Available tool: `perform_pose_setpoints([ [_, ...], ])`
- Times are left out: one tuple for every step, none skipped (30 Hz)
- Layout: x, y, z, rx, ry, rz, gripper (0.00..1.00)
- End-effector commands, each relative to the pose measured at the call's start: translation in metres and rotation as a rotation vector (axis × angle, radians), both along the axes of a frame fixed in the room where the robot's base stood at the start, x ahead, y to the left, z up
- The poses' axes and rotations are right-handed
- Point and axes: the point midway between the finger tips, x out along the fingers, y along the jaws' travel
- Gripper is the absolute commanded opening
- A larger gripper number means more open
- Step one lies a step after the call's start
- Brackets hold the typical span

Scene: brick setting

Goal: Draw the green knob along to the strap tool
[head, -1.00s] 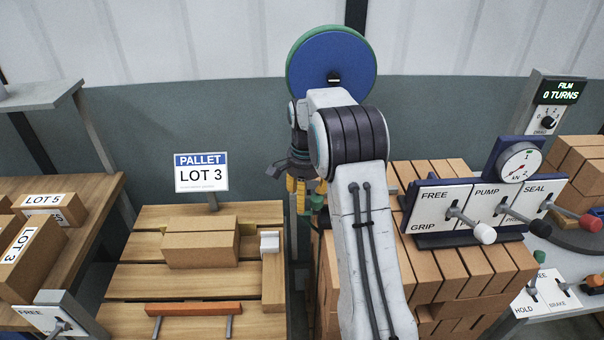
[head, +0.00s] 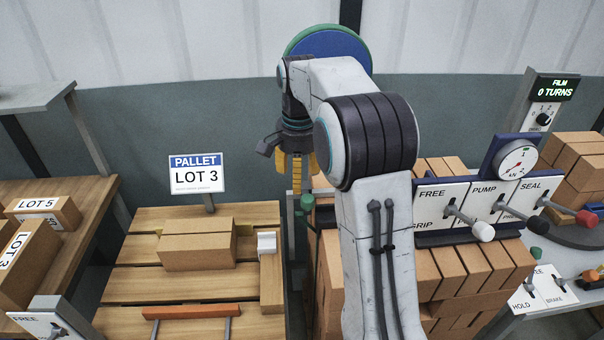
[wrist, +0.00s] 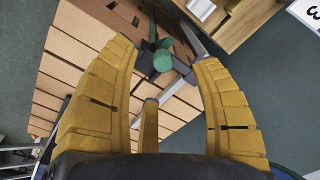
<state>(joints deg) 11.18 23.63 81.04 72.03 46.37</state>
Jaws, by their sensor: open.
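The green knob (head: 307,202) stands beside the left edge of the brick stack in the head view. In the wrist view the green knob (wrist: 163,61) shows between the finger ends, with green and dark parts close behind it. My gripper (head: 299,188) points down, its yellow fingers open and empty, just above and left of the knob in the head view. In the wrist view the spread fingers (wrist: 165,58) frame the knob without visibly closing on it; the gap in depth is hard to judge. I cannot clearly pick out the strap tool.
The brick stack (head: 475,275) stands right of the knob, with a lever panel (head: 440,197) above it. A slatted pallet (head: 140,250) with a LOT 3 sign (head: 196,174) lies to the left. Another green-topped lever (head: 538,254) is at far right. A narrow gap separates pallet and stack.

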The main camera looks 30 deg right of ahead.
Motion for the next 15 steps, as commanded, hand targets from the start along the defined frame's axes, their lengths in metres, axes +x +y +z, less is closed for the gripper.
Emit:
perform_pose_setpoints([
  [-0.004,0.002,0.003,-0.002,-0.007,0.016,0.58],
  [-0.005,0.003,0.005,-0.003,-0.009,0.024,0.58],
  [-0.008,0.005,0.006,-0.005,-0.012,0.034,0.58],
  [-0.009,0.006,0.007,-0.005,-0.014,0.041,0.58],
  [-0.01,0.006,0.008,-0.005,-0.016,0.047,0.58],
  [-0.012,0.007,0.009,-0.006,-0.018,0.054,0.58],
  [-0.013,0.008,0.01,-0.006,-0.019,0.058,0.58],
  [-0.014,0.008,0.011,-0.007,-0.02,0.062,0.58],
  [-0.014,0.009,0.011,-0.007,-0.022,0.066,0.58],
  [-0.015,0.009,0.011,-0.008,-0.022,0.069,0.58],
  [-0.015,0.009,0.012,-0.008,-0.022,0.071,0.58],
  [-0.016,0.009,0.012,-0.009,-0.023,0.073,0.58],
  [-0.016,0.01,0.012,-0.009,-0.023,0.074,0.58],
  [-0.016,0.01,0.012,-0.009,-0.023,0.075,0.58],
  [-0.016,0.01,0.012,-0.008,-0.024,0.075,0.58],
])
